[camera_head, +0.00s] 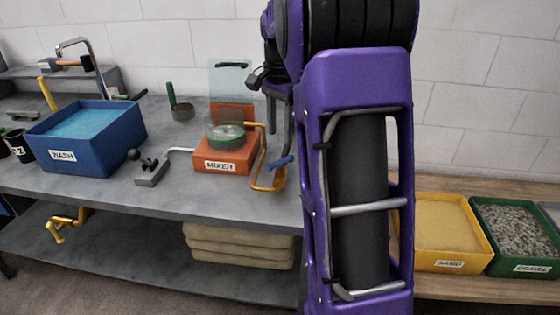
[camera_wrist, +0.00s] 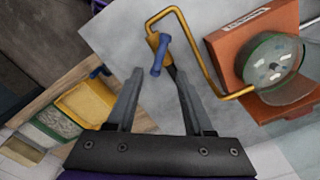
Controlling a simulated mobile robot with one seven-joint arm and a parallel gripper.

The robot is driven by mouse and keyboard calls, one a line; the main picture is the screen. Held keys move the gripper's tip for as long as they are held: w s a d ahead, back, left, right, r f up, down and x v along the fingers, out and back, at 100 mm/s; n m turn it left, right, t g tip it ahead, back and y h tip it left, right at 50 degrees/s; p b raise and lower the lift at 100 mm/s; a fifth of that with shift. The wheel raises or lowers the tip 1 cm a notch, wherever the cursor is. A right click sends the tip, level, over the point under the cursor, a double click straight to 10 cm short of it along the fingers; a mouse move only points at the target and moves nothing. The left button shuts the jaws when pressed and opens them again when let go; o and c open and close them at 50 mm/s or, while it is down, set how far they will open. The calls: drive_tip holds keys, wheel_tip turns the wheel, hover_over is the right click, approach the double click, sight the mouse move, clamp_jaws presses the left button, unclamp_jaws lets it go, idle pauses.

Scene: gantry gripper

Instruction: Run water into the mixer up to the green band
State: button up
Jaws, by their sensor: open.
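The mixer (camera_head: 222,162) is an orange box labelled MIXER on the grey bench, with a round clear-and-green vessel (camera_head: 226,134) on top. It also shows at the right of the wrist view (camera_wrist: 250,45), its vessel seen from above (camera_wrist: 272,64). A bent yellow crank (camera_head: 262,172) with a blue grip (camera_head: 282,162) is at its right side. A small grey valve block (camera_head: 151,172) with a dark knob stands left of the mixer, near a pipe. In the wrist view my gripper (camera_wrist: 159,72) is open, its fingertips near the blue grip (camera_wrist: 160,55). I cannot tell the water level.
A blue WASH tub (camera_head: 87,134) of water stands at left under a tap (camera_head: 88,62). A scoop (camera_head: 180,107) and an upright clear-and-orange panel (camera_head: 231,88) are behind. SAND (camera_head: 440,232) and GRAVEL (camera_head: 515,235) trays are at right. My purple arm hides the bench's right end.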

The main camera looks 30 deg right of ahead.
sight(280, 164)
wheel_tip(280, 164, down, 9)
drive_tip(key=shift+r+b, duration=0.1)
drive_tip(key=shift+b, duration=0.55)
